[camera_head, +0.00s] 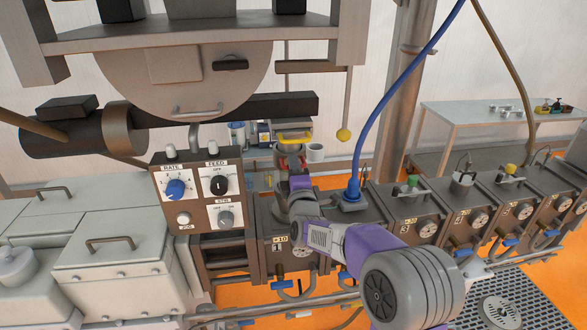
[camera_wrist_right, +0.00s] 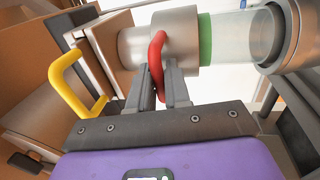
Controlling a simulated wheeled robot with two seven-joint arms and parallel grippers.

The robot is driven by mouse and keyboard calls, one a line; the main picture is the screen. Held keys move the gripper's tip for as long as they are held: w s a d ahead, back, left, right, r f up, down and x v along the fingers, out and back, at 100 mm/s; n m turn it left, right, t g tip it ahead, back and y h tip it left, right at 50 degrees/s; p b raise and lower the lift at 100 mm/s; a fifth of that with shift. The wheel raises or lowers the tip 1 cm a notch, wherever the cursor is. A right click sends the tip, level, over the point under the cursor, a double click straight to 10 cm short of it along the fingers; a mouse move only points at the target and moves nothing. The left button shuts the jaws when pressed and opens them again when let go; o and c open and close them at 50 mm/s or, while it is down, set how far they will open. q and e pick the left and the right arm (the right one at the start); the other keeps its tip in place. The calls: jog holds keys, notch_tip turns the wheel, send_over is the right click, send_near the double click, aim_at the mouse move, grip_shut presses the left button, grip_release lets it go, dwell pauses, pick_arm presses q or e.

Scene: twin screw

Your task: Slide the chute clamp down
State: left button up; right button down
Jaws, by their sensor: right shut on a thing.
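The chute clamp (camera_wrist_right: 182,30) is a grey metal collar with a red loop handle (camera_wrist_right: 156,62), seen in the right wrist view. My right gripper (camera_wrist_right: 163,85) is shut on the red handle, with one dark finger on each side of it. In the head view my right gripper (camera_head: 293,168) reaches up to the collar (camera_head: 288,153) under a yellow handle (camera_head: 294,138); the arm and fingers hide part of it. Beside the collar, a green band (camera_wrist_right: 205,40) and a clear tube (camera_wrist_right: 235,38) show in the wrist view. My left gripper is not in view.
A control box (camera_head: 200,195) with blue and black knobs stands left of the gripper. A blue hose (camera_head: 372,120) runs down to a fitting on the right. A row of brown feeder units (camera_head: 410,212) lines the right. A large dark cylinder (camera_head: 70,138) hangs at upper left.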

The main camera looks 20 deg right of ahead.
jog(key=shift+f, duration=0.4)
jog(key=c, duration=1.3)
grip_release()
jog(key=shift+r, duration=0.1)
jog(key=b+v, duration=0.1)
jog(key=v, duration=0.6)
jog(key=shift+s, duration=0.35)
jog(key=shift+a, duration=0.1)
